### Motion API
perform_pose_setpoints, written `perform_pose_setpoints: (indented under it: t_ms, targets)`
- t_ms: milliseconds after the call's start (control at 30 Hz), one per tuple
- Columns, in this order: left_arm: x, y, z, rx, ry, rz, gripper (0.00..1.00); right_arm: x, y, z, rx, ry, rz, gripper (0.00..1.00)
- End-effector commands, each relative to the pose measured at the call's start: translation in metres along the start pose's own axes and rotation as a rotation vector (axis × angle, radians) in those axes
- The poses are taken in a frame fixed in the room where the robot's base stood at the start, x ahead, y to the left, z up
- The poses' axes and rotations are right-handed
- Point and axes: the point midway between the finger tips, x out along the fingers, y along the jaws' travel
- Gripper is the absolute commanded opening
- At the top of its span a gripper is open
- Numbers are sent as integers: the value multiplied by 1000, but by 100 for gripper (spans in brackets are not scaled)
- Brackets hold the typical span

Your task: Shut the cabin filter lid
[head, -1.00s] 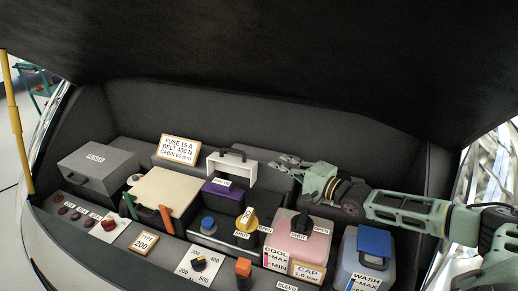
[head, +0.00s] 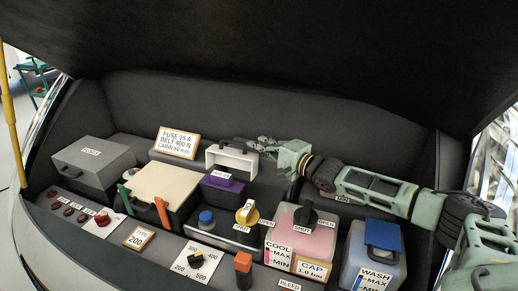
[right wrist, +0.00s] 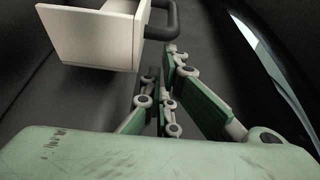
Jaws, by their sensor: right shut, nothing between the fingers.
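The white lid (head: 231,158) stands raised behind the purple block (head: 223,187) in the engine bay, with a dark handle along its top. I take it to be the cabin filter lid; the small label on the purple block is too small to read. The right wrist view shows the white lid (right wrist: 88,32) at the upper left, with its dark handle at its right side. My right gripper (head: 264,143) is shut and empty, just right of the lid's top edge and towards the back wall. Its fingers (right wrist: 166,75) show below the handle; contact is not clear. My left gripper is not in view.
A placard (head: 177,142) stands behind the beige cover (head: 158,187), left of the lid. The yellow knob (head: 247,212), pink coolant tank (head: 298,228) and blue-capped washer tank (head: 376,260) are in front. The dark hood (head: 270,60) overhangs everything.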

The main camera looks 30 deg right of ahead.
Motion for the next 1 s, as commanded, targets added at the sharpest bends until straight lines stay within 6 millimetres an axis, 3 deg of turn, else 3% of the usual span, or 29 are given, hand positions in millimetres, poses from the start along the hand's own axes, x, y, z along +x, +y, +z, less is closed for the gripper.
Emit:
perform_pose_setpoints:
  t_ms: [1000]
  targets:
    - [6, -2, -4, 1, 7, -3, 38, 7, -6, -2, -77, 0, -31, 0]
